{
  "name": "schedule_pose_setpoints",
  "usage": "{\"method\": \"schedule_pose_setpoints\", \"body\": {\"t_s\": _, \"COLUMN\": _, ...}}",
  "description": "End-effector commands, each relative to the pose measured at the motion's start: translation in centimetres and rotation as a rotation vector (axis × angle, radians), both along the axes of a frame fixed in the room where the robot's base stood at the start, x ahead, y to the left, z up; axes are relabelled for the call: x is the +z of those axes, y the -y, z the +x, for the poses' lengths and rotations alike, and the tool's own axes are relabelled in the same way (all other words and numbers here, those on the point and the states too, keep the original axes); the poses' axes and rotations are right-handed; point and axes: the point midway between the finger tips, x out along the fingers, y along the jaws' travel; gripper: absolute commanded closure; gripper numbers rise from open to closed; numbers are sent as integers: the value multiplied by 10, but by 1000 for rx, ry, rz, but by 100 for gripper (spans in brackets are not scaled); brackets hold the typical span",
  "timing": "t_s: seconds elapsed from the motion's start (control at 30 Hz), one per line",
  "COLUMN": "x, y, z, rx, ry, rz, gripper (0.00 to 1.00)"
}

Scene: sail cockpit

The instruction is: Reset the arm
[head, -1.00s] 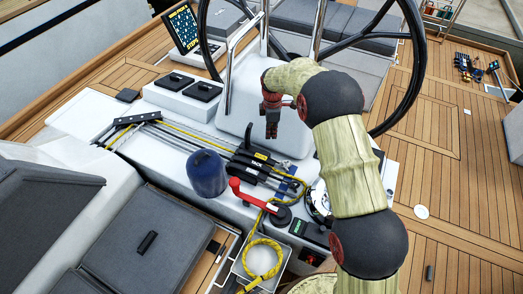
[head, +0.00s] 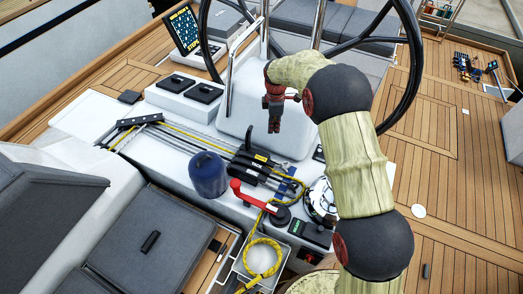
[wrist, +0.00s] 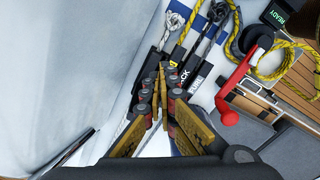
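My gripper (head: 274,130) hangs fingers down in the head view, in front of the white steering pedestal and above the white cockpit console. In the wrist view my gripper (wrist: 161,72) shows its two fingers converging, with the tips close together and nothing seen between them. It looks shut and empty, and apart from the clutches and ropes below. My arm bends up and over from the lower right of the head view.
Below stand black rope clutches (head: 250,168), a dark blue winch cover (head: 208,175), a red-handled lever (head: 255,199) and a coiled yellow rope (head: 262,258). The steering wheel (head: 417,60) rises close behind my arm. Open teak deck (head: 450,150) lies at right.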

Motion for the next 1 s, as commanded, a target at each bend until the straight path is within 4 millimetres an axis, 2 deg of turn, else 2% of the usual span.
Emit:
{"method": "schedule_pose_setpoints", "body": {"t_s": 0.57, "x": 1, "y": 0, "z": 0, "rx": -11, "ry": -1, "rz": 0, "gripper": 100}}
{"method": "schedule_pose_setpoints", "body": {"t_s": 0.77, "x": 1, "y": 0, "z": 0, "rx": -175, "ry": 1, "rz": 0, "gripper": 100}}
{"method": "schedule_pose_setpoints", "body": {"t_s": 0.93, "x": -23, "y": 9, "z": -33, "rx": -402, "ry": -59, "rz": -30, "gripper": 100}}
{"method": "schedule_pose_setpoints", "body": {"t_s": 1.0, "x": -22, "y": 14, "z": -49, "rx": -494, "ry": -75, "rz": -43, "gripper": 100}}
